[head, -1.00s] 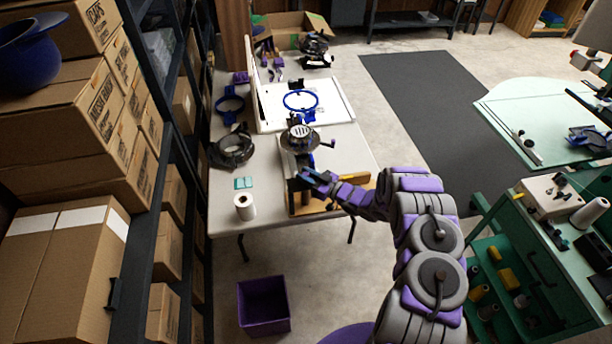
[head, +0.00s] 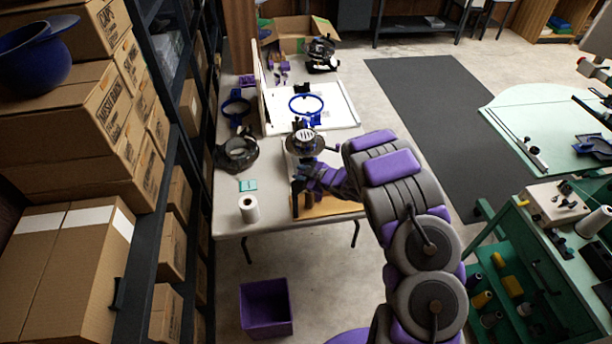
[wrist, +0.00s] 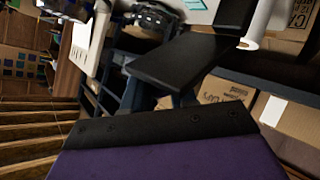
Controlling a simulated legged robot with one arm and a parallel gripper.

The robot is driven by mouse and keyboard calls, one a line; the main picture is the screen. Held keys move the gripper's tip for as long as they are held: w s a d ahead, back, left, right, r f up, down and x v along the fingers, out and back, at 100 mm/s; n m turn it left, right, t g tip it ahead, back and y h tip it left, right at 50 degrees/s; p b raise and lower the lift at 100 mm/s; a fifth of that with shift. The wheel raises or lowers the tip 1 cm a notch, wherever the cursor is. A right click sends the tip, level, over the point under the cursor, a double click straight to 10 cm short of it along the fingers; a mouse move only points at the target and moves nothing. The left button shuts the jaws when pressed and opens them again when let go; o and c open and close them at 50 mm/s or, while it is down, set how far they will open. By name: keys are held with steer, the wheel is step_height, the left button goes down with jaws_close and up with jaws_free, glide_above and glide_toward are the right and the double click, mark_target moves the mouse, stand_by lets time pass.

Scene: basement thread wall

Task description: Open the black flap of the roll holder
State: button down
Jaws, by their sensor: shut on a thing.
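The roll holder (head: 303,150), a pale device with a round metal disc on top, stands on the table's near half. My gripper (head: 303,178) is at its near side, and my forearm reaches in from the right. In the wrist view the black flap (wrist: 180,62) shows as a flat dark plate, tilted. My gripper's dark blue fingers (wrist: 178,100) are against its underside and shut on it. The exact contact is partly hidden behind the flap and the black-edged purple part of my wrist. How far the flap is swung is hard to tell.
A white paper roll (head: 249,209) and teal cards (head: 248,185) lie on the table (head: 228,222) left of the holder. A black ring-shaped part (head: 237,153) is farther back. A purple bin (head: 266,307) stands on the floor. Shelves with boxes line the left.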

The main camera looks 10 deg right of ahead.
mark_target(294, 184)
steer(key=a+n+h+b, duration=0.1)
steer(key=a+r+n+h+b, duration=0.1)
steer(key=a+h, duration=0.1)
steer(key=shift+g, duration=0.3)
steer(key=shift+a+f+n+h+b, duration=0.2)
steer(key=shift+a+n+h+b, duration=0.8)
steer(key=shift+h, duration=0.7)
steer(key=shift+a, duration=0.2)
steer(key=c, duration=0.9)
jaws_free()
steer(key=shift+w+a+f, duration=0.1)
steer(key=shift+c, duration=0.2)
steer(key=p+v, duration=0.4)
steer(key=v, duration=1.3)
steer(key=shift+r, duration=0.35)
